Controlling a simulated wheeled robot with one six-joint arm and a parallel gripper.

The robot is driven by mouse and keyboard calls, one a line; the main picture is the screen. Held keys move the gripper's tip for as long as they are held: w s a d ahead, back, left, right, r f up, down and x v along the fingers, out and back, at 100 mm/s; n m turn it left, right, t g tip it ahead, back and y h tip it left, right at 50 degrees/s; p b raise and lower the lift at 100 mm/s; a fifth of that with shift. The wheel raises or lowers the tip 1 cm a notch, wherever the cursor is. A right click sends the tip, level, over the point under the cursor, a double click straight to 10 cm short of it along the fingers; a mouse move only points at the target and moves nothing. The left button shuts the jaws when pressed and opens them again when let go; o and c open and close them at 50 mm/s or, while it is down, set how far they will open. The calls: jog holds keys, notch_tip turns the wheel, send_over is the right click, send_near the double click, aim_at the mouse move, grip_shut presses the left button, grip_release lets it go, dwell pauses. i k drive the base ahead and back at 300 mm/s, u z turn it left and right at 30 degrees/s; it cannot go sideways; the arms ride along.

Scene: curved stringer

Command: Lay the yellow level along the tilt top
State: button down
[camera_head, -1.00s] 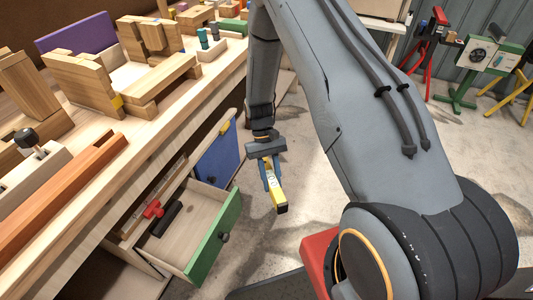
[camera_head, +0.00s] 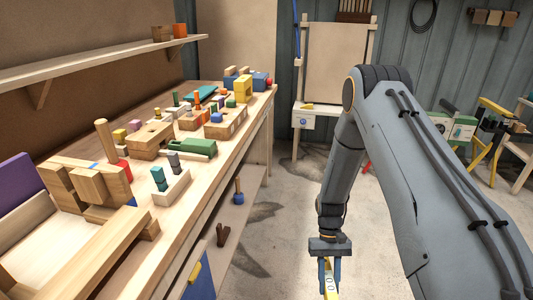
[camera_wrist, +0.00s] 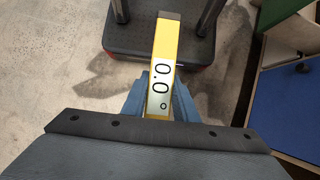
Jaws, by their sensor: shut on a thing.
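The yellow level (camera_head: 331,284) hangs from my gripper (camera_head: 329,270), which points down beside the bench, over the floor. A pale upright board (camera_head: 337,65) on a small white table stands at the back. I cannot tell whether it is the tilt top.
The long wooden bench (camera_head: 183,205) on the left carries several wooden blocks, a green tool (camera_head: 190,148) and a yellow block (camera_head: 243,88). A blue panel (camera_head: 199,281) is below its edge. Concrete floor (camera_head: 290,205) is clear between bench and arm.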

aim_at(202, 91)
jog(key=z, duration=0.75)
jog(key=i, duration=1.45)
jog(key=z, duration=0.45)
jog(key=i, duration=1.55)
jog(key=u, duration=0.95)
jog(key=i, duration=0.85)
jog(key=u, duration=1.4)
jog(key=i, duration=0.5)
jog(key=u, duration=0.5)
